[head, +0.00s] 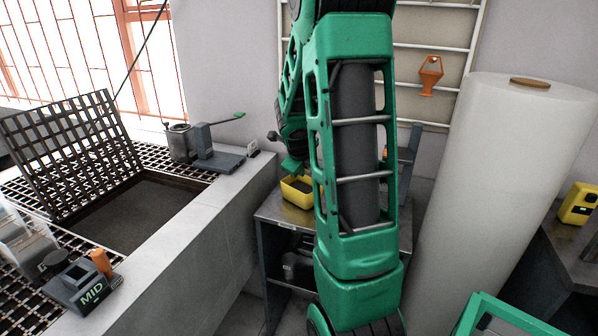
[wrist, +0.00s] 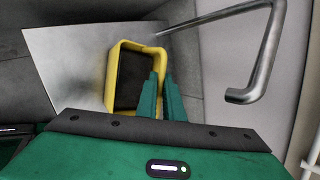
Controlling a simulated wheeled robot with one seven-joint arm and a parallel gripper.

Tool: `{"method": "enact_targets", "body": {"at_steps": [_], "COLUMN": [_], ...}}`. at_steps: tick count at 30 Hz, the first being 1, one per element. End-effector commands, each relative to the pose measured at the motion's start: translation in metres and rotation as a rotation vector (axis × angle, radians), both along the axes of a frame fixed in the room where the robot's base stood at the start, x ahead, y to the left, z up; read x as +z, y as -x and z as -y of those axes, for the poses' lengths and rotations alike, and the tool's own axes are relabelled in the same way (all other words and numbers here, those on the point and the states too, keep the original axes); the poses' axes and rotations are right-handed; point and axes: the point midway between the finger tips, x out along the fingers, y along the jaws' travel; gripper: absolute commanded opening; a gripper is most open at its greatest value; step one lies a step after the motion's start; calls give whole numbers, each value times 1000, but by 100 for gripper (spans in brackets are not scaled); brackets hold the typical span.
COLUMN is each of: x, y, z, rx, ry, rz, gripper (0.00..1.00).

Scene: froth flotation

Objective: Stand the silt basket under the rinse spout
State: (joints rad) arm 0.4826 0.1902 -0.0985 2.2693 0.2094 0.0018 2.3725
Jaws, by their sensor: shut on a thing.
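The silt basket is a yellow open box with a dark inside, over the bare metal top of a small stand in the head view (head: 297,202). It also shows in the wrist view (wrist: 111,80). My gripper (wrist: 161,88) is shut on the basket's right-hand wall in the wrist view; in the head view its green end (head: 293,167) is just above the basket. I cannot tell whether the basket's bottom touches the metal. The rinse spout, a bent grey pipe (wrist: 268,55), has its open end just right of the basket in the wrist view.
The metal stand (head: 270,211) is partly hidden by my arm. A tall pale cylinder (head: 500,180) stands to its right. At left are a raised grating (head: 70,150), a grey ledge (head: 190,235) and a MID block (head: 85,288). A yellow device (head: 578,203) sits far right.

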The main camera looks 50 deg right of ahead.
Motion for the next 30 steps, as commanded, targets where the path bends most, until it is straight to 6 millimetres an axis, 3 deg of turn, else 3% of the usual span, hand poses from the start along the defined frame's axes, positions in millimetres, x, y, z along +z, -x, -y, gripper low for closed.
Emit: {"method": "enact_targets", "body": {"at_steps": [7, 9, 10, 22, 30], "x": [-1, -1, -1, 4, 33], "y": [0, 0, 0, 1, 15], "z": [0, 0, 0, -1, -21], "rx": [0, -1, -1, -1, 0], "ry": [1, 0, 0, 1, 2], "rz": [0, 1, 1, 1, 4], "gripper": [0, 22, 26, 26, 26]}}
